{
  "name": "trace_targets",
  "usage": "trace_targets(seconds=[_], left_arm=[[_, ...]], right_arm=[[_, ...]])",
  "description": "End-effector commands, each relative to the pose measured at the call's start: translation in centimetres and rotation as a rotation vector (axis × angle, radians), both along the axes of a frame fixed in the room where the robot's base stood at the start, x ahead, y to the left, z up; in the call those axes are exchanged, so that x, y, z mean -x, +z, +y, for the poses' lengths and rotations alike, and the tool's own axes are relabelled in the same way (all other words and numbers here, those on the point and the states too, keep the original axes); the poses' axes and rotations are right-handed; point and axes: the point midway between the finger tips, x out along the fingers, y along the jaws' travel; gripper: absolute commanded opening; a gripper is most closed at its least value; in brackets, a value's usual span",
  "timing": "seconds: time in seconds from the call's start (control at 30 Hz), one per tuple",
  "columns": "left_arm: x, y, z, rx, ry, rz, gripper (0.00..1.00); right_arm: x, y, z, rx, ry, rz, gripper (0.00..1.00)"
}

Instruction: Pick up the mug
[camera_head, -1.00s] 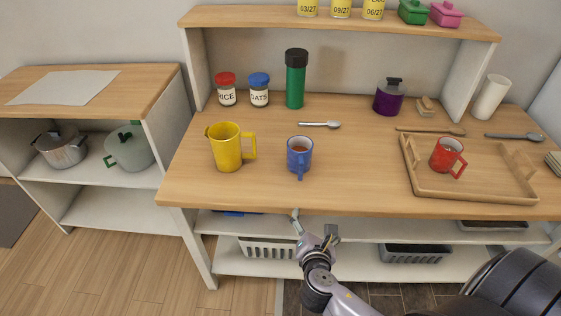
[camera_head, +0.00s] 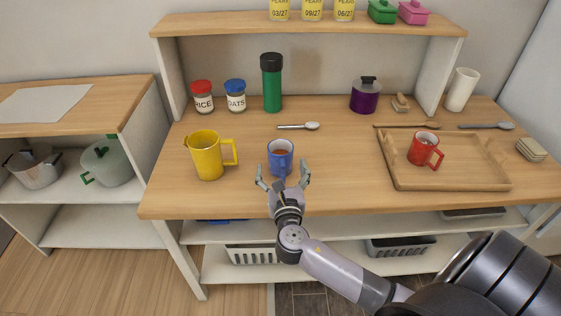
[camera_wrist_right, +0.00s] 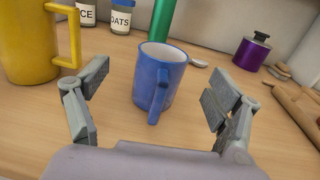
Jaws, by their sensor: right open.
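My right gripper (camera_head: 284,174) is open at the counter's front, just short of the blue mug. In the right wrist view the blue mug (camera_wrist_right: 158,78) stands beyond and between the open fingers (camera_wrist_right: 158,92), with nothing held. A yellow mug (camera_head: 207,156) stands to the left, its handle on the right; it also shows in the wrist view (camera_wrist_right: 25,45). A red mug (camera_head: 424,148) stands on a wooden tray (camera_head: 452,181) at right. My left gripper is not in view.
A spoon (camera_head: 299,126) lies behind the blue mug. A green cylinder (camera_head: 272,84), a rice jar (camera_head: 203,100), an oats jar (camera_head: 236,97) and a purple pot (camera_head: 365,97) stand at the back. The counter between the blue mug and the tray is clear.

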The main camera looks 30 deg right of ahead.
Motion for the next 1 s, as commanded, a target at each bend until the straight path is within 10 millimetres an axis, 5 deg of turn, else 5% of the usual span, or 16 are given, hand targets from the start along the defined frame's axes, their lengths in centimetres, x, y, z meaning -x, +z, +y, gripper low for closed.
trace_targets(seconds=[0.67, 1.0], left_arm=[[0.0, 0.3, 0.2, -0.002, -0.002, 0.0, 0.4], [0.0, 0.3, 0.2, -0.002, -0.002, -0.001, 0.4]], right_arm=[[-6.7, -0.4, -4.3, -0.001, 0.0, 0.0, 0.85], [-7.1, -0.5, -4.5, -0.002, 0.0, 0.001, 0.82]])
